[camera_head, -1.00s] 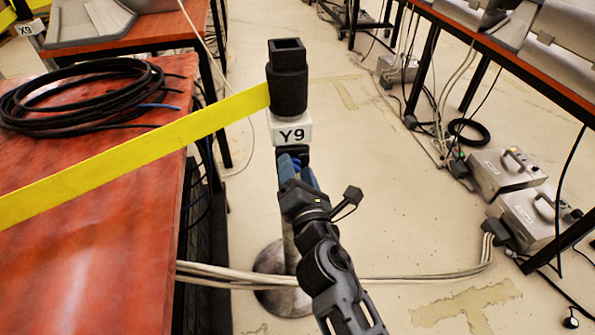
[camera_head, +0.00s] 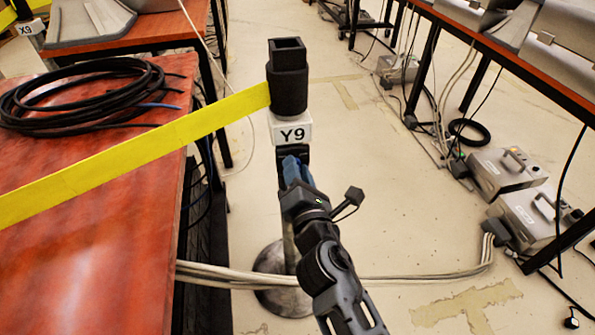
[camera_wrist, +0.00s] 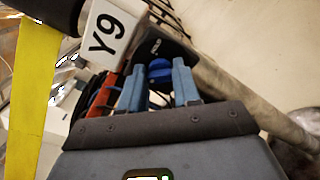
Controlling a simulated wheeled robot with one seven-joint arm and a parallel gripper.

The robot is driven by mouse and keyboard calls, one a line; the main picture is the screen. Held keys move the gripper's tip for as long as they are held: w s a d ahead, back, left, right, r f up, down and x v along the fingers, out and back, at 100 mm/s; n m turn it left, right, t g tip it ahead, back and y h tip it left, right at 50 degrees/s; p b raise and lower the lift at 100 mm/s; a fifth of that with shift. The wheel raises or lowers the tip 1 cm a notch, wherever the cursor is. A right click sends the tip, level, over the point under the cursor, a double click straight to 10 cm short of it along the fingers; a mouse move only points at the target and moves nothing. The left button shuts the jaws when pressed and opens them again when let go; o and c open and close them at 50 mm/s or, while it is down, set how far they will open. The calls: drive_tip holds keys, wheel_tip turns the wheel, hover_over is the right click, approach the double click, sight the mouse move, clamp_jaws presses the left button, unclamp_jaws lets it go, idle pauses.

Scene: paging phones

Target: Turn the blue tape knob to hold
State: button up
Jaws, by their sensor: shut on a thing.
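The blue knob (camera_wrist: 160,71) sits on a black plate (camera_wrist: 172,48) below the white Y9 label block (camera_head: 291,132) of the post. The plate carries a small white marking, too small to read. My gripper (camera_head: 293,166) reaches up to the plate from below. In the wrist view its two blue-grey fingers (camera_wrist: 158,64) stand on either side of the knob and are shut on it. The fingers hide the knob in the head view. The knob's exact pointing direction cannot be told.
Yellow tape (camera_head: 140,150) runs left from the black post head (camera_head: 288,90). A red table (camera_head: 100,260) with coiled black cable (camera_head: 85,95) stands at left. Pale cables (camera_head: 390,279) cross the floor by the post's round base (camera_head: 275,295). Grey boxes (camera_head: 530,215) lie at right.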

drive_tip(key=shift+f+m+b, duration=0.2)
drive_tip(key=shift+m+b, duration=1.95)
drive_tip(key=shift+m, duration=2.2)
drive_tip(key=shift+f+m+b, duration=0.15)
drive_tip(key=shift+m+b, duration=2)
drive_tip(key=shift+m, duration=2.2)
drive_tip(key=o, duration=1.1)
drive_tip(key=shift+r, duration=0.1)
drive_tip(key=shift+c, duration=0.2)
drive_tip(key=p+v, duration=0.1)
drive_tip(key=v, duration=0.7)
drive_tip(key=shift+w, duration=0.1)
